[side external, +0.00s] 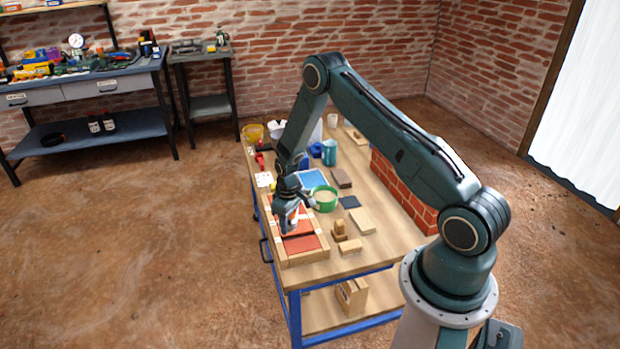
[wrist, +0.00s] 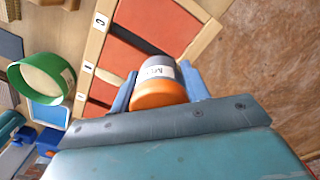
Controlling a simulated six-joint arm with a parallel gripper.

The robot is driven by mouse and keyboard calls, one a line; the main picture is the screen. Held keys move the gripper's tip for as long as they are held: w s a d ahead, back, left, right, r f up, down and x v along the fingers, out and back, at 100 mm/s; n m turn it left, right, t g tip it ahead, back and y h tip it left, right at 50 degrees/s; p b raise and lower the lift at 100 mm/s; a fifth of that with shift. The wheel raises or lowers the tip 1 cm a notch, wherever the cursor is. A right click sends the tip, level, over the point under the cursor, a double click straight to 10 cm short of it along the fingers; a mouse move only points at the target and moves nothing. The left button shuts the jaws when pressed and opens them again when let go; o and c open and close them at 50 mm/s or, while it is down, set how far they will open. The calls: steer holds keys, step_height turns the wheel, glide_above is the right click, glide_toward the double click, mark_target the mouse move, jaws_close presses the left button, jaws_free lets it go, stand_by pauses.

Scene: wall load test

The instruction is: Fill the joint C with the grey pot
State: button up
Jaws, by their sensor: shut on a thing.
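My gripper (side external: 288,222) is shut on a pot, held above the wooden frame (side external: 318,258) with red bricks. In the wrist view my gripper (wrist: 160,88) has one blue finger on each side of the pot (wrist: 152,76). The pot has a grey far part, a white label with partly hidden lettering, and an orange near end. The frame also shows in the wrist view (wrist: 192,42). Joint C (wrist: 132,39) is a dark gap between red bricks beside the label C (wrist: 100,21). The pot's far end is near this gap; whether anything leaves it cannot be told.
A green tub (side external: 325,199) of pale material stands beside the frame, also in the wrist view (wrist: 43,58). Small wooden blocks (side external: 340,231) lie right of the frame. A blue cup (side external: 329,153) and a red brick wall (side external: 402,190) stand farther along the table.

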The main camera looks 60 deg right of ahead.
mark_target(290, 230)
steer(key=shift+f, duration=1.55)
steer(key=shift+f, duration=0.6)
stand_by(1.6)
steer(key=shift+r, duration=3.6)
steer(key=o, duration=0.4)
steer(key=shift+c, duration=0.2)
steer(key=c, duration=0.4)
